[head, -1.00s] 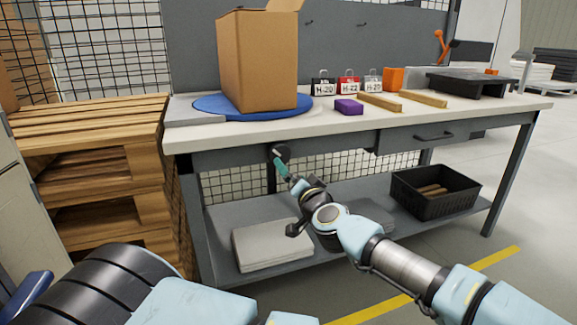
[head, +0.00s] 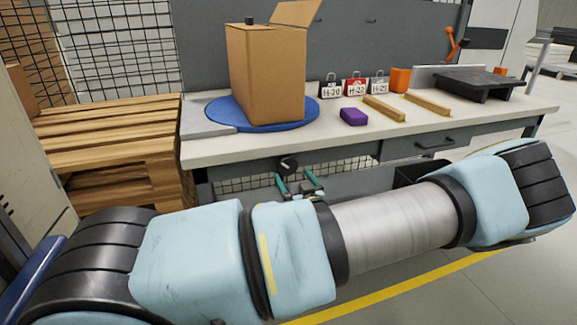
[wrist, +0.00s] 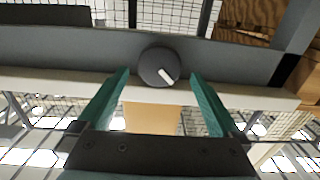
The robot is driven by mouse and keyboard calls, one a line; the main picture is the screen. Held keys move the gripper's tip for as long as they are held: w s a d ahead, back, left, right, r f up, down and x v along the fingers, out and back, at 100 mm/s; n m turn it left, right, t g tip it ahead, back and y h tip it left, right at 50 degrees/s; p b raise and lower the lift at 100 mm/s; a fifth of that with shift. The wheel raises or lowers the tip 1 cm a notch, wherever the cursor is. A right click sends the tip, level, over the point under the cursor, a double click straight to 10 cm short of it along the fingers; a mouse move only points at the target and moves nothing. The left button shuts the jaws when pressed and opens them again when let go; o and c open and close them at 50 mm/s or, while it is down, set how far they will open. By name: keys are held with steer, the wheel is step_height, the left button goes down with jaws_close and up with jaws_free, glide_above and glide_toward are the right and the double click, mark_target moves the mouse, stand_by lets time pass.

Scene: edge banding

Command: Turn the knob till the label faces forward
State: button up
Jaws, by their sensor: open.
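The knob (head: 288,165) is a dark round dial on the front of the bench's apron. In the wrist view the knob (wrist: 158,66) shows a white pointer mark aimed to the lower right. My gripper (head: 296,181) is open, with its teal fingers just below and in front of the knob. In the wrist view the gripper (wrist: 160,76) has one finger on each side of the knob, with gaps and no visible contact. A cardboard box (head: 270,75) with a raised flap stands on the blue turntable (head: 222,112). No label shows on its visible faces.
Wooden pallets (head: 110,140) stand at the left. A black crate (head: 408,173) is partly hidden behind my arm.

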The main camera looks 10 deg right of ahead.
mark_target(288, 168)
steer(key=shift+w+a+p, duration=0.15)
steer(key=shift+w+p, duration=0.1)
steer(key=shift+w, duration=1.05)
steer(key=shift+w+a+p, duration=0.15)
steer(key=shift+w+p, duration=0.05)
steer(key=shift+w, duration=1.1)
steer(key=c, duration=1.2)
